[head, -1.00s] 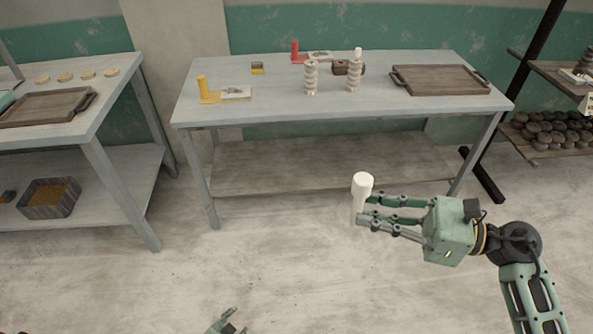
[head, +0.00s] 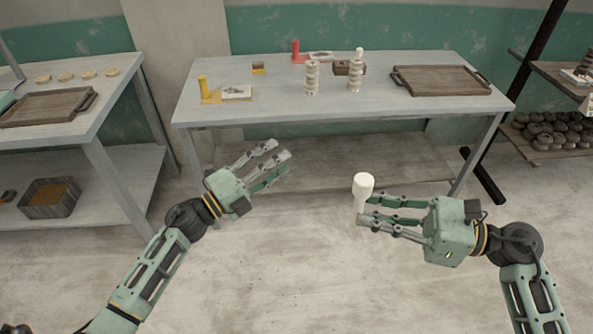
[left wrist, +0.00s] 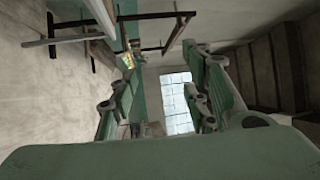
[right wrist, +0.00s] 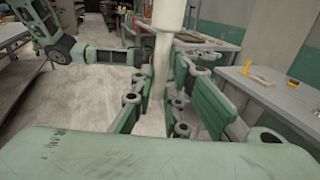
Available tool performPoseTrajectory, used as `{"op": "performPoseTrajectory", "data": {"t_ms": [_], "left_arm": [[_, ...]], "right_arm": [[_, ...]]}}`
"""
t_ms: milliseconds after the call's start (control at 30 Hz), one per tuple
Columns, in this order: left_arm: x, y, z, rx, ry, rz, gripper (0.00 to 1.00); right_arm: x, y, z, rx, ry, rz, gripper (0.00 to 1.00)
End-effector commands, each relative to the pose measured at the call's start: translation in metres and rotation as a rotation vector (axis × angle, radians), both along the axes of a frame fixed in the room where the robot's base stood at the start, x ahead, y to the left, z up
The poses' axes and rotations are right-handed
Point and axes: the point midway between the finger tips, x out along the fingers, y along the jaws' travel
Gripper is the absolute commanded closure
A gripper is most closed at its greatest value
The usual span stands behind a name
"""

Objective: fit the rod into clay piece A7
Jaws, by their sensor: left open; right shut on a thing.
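My right gripper (head: 366,210) is shut on a white rod (head: 363,183), held upright with its wider round head on top, in front of the table. The rod also shows between the fingers in the right wrist view (right wrist: 163,65). My left gripper (head: 277,160) is open and empty, short of the table's front edge. Two pale ribbed clay pieces stand upright on the table: a left one (head: 312,78) and a right one (head: 354,78) with a white knob on top. I can read no label, so I cannot tell which is A7.
The grey table (head: 290,108) also holds a wooden tray (head: 440,80), a yellow stand (head: 203,90), a red stand (head: 296,52) and small blocks. A side table (head: 95,110) with another tray is at left. Shelves with dark round pieces (head: 545,130) are at right. The table's front strip is clear.

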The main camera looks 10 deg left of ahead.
Motion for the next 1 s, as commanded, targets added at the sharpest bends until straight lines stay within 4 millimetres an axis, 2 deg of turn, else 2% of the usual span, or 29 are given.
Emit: {"op": "performPoseTrajectory", "data": {"t_ms": [33, 167, 200, 300, 367, 500, 633, 833, 1000], "left_arm": [[-0.006, -0.010, 0.030, 0.060, -0.087, -0.049, 0.56], [-0.037, -0.042, 0.095, 0.253, -0.323, -0.189, 0.56], [-0.050, -0.052, 0.113, 0.326, -0.403, -0.233, 0.56], [-0.090, -0.075, 0.149, 0.545, -0.614, -0.348, 0.56], [-0.114, -0.086, 0.162, 0.692, -0.738, -0.408, 0.56], [-0.155, -0.095, 0.171, 0.994, -0.946, -0.503, 0.56], [-0.174, -0.094, 0.171, 1.188, -1.054, -0.541, 0.56], [-0.181, -0.094, 0.168, 1.298, -1.105, -0.556, 0.56], [-0.175, -0.113, 0.161, 1.294, -1.109, -0.557, 0.56]], "right_arm": [[0.000, 0.000, 0.000, 0.000, 0.000, 0.000, 1.00], [0.000, 0.000, 0.000, 0.000, 0.000, 0.000, 1.00], [0.000, 0.000, 0.000, 0.000, 0.000, 0.000, 1.00], [0.000, 0.000, 0.000, 0.000, 0.000, 0.000, 1.00], [0.000, 0.000, 0.000, 0.000, 0.000, 0.000, 1.00], [0.000, 0.000, 0.000, 0.000, 0.000, 0.000, 1.00], [0.000, 0.000, 0.000, 0.000, 0.000, 0.000, 1.00], [0.000, 0.000, 0.000, 0.000, 0.000, 0.000, 1.00], [0.000, 0.000, 0.000, 0.000, 0.000, 0.000, 1.00]]}}
